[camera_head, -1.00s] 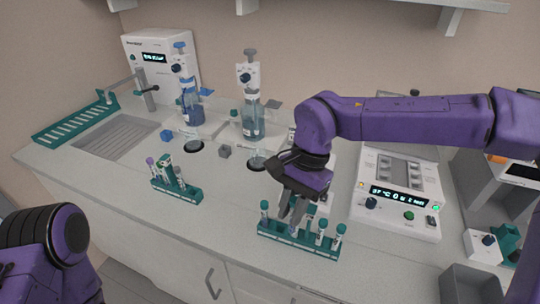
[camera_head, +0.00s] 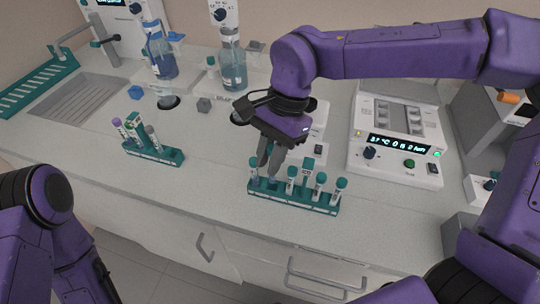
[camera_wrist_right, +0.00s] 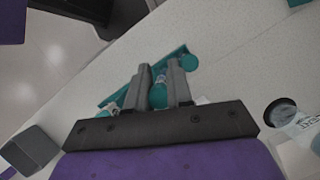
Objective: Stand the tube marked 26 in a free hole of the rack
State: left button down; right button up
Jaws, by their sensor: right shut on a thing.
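My right gripper (camera_head: 269,165) is over the left part of the front teal rack (camera_head: 310,206). It is shut on a teal-capped tube, whose cap (camera_wrist_right: 158,95) shows between the fingers in the right wrist view. The number on this tube is not readable, and I cannot tell whether its lower end is in a hole. Several other teal-capped tubes (camera_head: 320,188) stand upright in this rack. A second teal rack (camera_head: 168,155) at the left holds a few tubes, one with a purple cap (camera_head: 117,122). My left gripper is not in view.
A white heater block with a display (camera_head: 395,150) stands right of the front rack. Blue-liquid bottles (camera_head: 232,68) stand behind it. A grey sink (camera_head: 80,100) is at the back left. The counter between the two racks is clear.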

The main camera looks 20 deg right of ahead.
jog(key=shift+s, duration=0.1)
dwell(0.3)
jog(key=shift+f+p, duration=0.15)
jog(key=shift+p, duration=0.25)
jog(key=shift+f+p, duration=0.1)
jog(key=shift+p, duration=0.2)
dwell(0.3)
jog(key=shift+f+p, duration=0.2)
jog(key=shift+p, duration=0.1)
